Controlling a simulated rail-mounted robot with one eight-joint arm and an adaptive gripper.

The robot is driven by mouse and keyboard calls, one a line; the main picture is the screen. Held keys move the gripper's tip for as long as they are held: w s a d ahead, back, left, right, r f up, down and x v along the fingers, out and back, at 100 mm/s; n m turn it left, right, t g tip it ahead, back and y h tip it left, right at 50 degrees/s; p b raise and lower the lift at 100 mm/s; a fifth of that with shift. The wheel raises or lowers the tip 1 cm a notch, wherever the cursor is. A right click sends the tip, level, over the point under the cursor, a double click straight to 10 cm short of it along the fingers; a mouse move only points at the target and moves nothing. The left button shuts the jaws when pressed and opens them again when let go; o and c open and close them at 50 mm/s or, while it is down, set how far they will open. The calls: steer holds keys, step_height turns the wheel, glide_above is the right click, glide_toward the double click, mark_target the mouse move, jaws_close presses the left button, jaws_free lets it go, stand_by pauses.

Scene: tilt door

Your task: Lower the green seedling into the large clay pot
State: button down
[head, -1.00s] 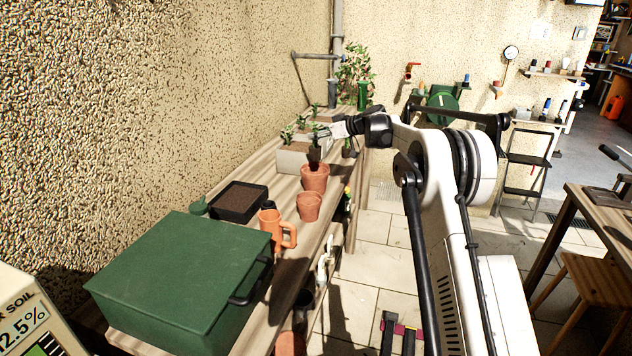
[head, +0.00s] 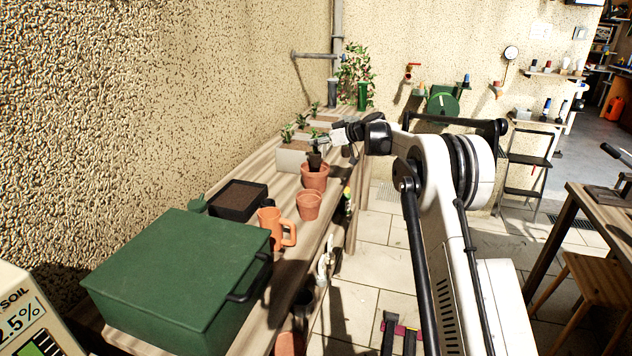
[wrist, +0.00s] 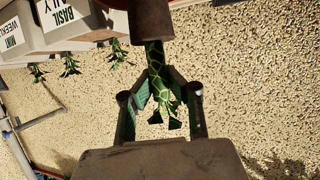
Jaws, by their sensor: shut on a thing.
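The green seedling (head: 315,142) hangs upright with its dark soil plug (head: 315,161) at the mouth of the large clay pot (head: 314,178). The plug's lower end overlaps the pot's rim in the head view; I cannot tell how deep it sits. My gripper (head: 325,139) reaches in from the right and is shut on the seedling. In the wrist view my gripper's fingers (wrist: 161,84) close around the green stem (wrist: 157,62), with the brown plug (wrist: 151,20) beyond them. The pot is mostly out of that view.
A smaller clay pot (head: 308,206) stands just in front. An orange watering can (head: 270,225), a black soil tray (head: 238,200) and a green box (head: 180,265) are nearer on the bench. White planters (head: 291,158) with seedlings stand behind. The wall borders the left.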

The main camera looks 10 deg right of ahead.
mark_target(315, 166)
steer(key=shift+f+b, duration=1.2)
steer(key=shift+f, duration=1.2)
steer(key=shift+f+b, duration=1.35)
steer(key=shift+f, duration=1.15)
stand_by(0.8)
steer(key=c, duration=1.7)
jaws_free()
steer(key=shift+c, duration=0.2)
